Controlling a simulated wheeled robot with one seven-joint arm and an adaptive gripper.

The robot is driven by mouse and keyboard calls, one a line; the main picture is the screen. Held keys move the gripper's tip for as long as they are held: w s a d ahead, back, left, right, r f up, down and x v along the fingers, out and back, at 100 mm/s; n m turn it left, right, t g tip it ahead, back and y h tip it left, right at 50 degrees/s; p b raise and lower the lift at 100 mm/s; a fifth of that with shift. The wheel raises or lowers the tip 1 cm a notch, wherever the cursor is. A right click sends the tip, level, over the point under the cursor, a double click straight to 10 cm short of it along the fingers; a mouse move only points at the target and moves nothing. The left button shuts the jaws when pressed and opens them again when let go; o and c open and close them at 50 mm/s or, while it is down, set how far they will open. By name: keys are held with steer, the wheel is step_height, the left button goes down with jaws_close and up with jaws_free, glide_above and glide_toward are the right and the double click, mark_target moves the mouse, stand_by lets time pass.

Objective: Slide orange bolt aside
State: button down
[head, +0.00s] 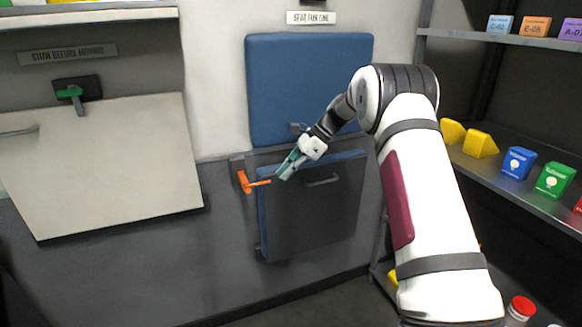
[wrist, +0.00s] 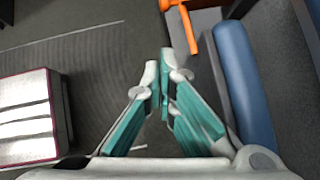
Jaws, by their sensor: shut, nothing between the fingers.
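The orange bolt (head: 246,182) is at the upper left corner of the folded blue and dark grey seat (head: 310,215) on the wall in the head view. Its short bar points right, towards my gripper. My gripper (head: 281,177) is just right of the bar's end, with its teal fingers pointing down and left. In the wrist view the orange bolt (wrist: 189,30) shows at the top, just beyond and right of my fingertips (wrist: 165,75). The fingers are together and empty. I cannot tell whether a fingertip touches the bolt.
A blue backrest (head: 310,90) is on the wall above the seat. A pale folding panel (head: 100,165) with a green latch (head: 74,93) is at the left. Shelves at the right hold yellow, blue and green blocks (head: 519,163). The floor before the seat looks clear.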

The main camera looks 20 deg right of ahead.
mark_target(247, 190)
steer(key=shift+w+a+f, duration=0.25)
steer(key=shift+a+f, duration=0.5)
steer(key=shift+a, duration=0.45)
steer(key=shift+w+a+f, duration=0.25)
steer(key=shift+a+f, duration=0.45)
steer(key=shift+a, duration=0.45)
steer(key=shift+w+a+f, duration=0.25)
steer(key=shift+a+f, duration=0.5)
steer(key=shift+a, duration=0.45)
steer(key=shift+a, duration=2.5)
steer(key=d, duration=0.1)
steer(key=d+r+p, duration=0.1)
steer(key=d, duration=0.2)
steer(key=shift+s+d+r+p, duration=0.25)
steer(key=shift+s+d+p, duration=0.05)
steer(key=shift+s+d, duration=0.1)
steer(key=v, duration=0.8)
steer(key=shift+r, duration=0.35)
